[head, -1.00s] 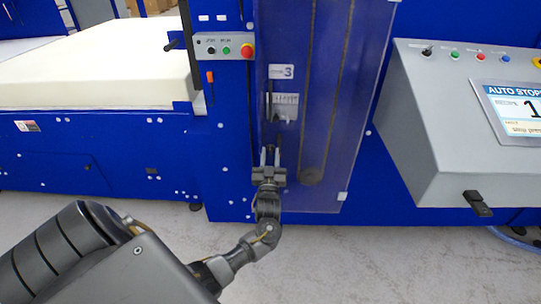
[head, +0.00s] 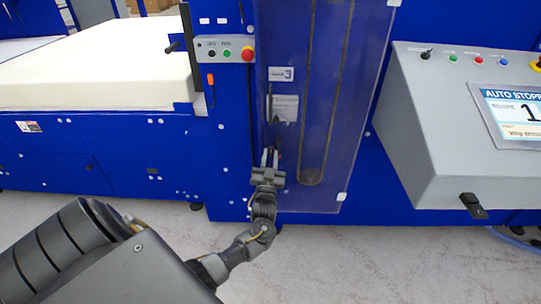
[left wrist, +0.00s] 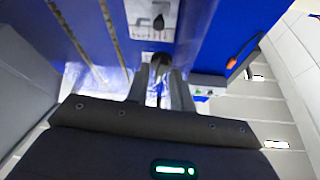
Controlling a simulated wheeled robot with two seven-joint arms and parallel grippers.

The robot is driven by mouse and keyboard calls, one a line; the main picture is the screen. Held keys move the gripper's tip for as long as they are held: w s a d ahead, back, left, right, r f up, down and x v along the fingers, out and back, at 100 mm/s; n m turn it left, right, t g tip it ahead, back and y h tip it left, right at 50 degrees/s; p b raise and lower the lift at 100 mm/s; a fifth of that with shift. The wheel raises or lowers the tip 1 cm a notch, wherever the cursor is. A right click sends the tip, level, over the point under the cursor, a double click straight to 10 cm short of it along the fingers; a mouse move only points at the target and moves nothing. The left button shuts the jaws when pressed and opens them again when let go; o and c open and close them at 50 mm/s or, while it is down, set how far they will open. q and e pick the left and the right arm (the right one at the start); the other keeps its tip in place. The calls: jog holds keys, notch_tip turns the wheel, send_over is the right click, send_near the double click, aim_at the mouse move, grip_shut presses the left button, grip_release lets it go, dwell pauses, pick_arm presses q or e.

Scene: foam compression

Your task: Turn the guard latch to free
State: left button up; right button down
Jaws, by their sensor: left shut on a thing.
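The clear guard panel (head: 335,120) stands upright on the blue machine, in the middle of the head view. My left gripper (head: 270,153) is at the guard's lower left edge, its fingers pointing at the machine. In the left wrist view, my left gripper (left wrist: 160,78) has its two fingers close around a small dark latch knob (left wrist: 160,60). The fingers hide most of the knob, so I cannot tell its angle. In the head view the latch is mostly hidden behind the fingers. My right gripper is not in view.
A grey console (head: 435,130) with buttons and a screen juts out on the right. A white foam block (head: 95,70) lies on the machine bed at left. A small button panel (head: 225,48) is above the gripper. The floor (head: 380,265) in front is clear.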

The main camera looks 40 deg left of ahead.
pick_arm(q)
jog(key=m+h+p, duration=0.1)
jog(key=m+p, duration=0.1)
jog(key=m, duration=0.1)
jog(key=m+t+h+p, duration=0.1)
jog(key=m, duration=0.1)
jog(key=shift+a+r+h, duration=0.1)
jog(key=shift+r+h, duration=0.15)
jog(key=shift+h, duration=0.05)
grip_shut()
jog(key=m+h+p, duration=0.1)
jog(key=m+p, duration=0.1)
jog(key=m, duration=0.1)
jog(key=m+h+p, duration=0.1)
jog(key=m+p, duration=0.2)
jog(key=m, duration=0.1)
jog(key=m+g+h+p, duration=0.1)
jog(key=m+h+p, duration=0.1)
jog(key=m+p, duration=0.1)
jog(key=shift+s+a+r, duration=0.1)
jog(key=shift+r, duration=0.15)
jog(key=m+p, duration=0.3)
jog(key=shift+g+h, duration=0.4)
jog(key=shift+f+m+g+p, duration=0.1)
jog(key=shift+m+g+p, duration=0.2)
jog(key=shift+m+p, duration=0.5)
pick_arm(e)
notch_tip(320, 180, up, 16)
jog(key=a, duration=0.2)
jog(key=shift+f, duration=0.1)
